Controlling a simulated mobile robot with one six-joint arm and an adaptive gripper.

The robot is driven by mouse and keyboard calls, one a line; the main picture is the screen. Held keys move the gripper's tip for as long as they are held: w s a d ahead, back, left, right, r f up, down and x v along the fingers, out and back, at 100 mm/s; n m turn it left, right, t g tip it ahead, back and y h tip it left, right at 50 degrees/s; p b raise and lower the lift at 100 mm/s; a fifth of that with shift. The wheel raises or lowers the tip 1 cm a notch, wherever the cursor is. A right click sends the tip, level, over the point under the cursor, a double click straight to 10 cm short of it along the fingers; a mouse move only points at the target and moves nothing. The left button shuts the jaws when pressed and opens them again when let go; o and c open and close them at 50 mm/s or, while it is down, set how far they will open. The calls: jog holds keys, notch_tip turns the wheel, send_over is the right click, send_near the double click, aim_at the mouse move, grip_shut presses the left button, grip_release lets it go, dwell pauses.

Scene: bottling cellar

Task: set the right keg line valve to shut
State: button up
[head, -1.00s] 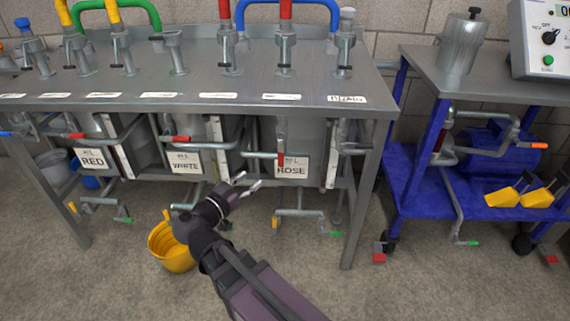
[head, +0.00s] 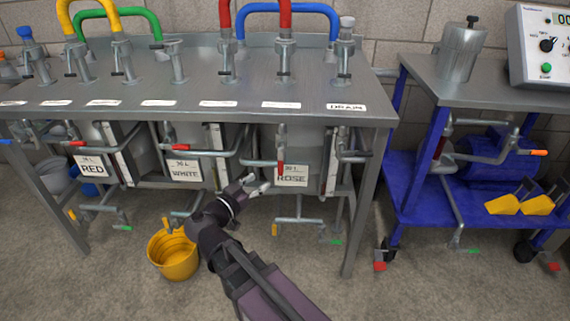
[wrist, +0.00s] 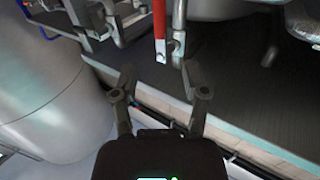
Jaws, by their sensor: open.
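The right keg, labelled ROSE (head: 291,180), stands under the steel bench. Its line valve has a red handle (head: 281,167) that hangs straight down in front of the keg, just left of the label's top. In the wrist view the red handle (wrist: 159,20) shows at the top centre, pointing down to a grey tip. My gripper (head: 258,186) is open and empty, below and left of the handle. In the wrist view its fingers (wrist: 160,93) are spread, with the handle beyond them and apart from both. The valve body is out of the wrist view.
The WHITE keg's red handle (head: 173,147) and the RED keg's handle (head: 75,143) lie along level pipes to the left. Low pipes (head: 300,219) run below the ROSE keg. A yellow bucket (head: 174,258) stands on the floor left of my arm. A blue cart (head: 410,205) stands right.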

aim_at(279, 165)
jog(key=shift+x, duration=5.15)
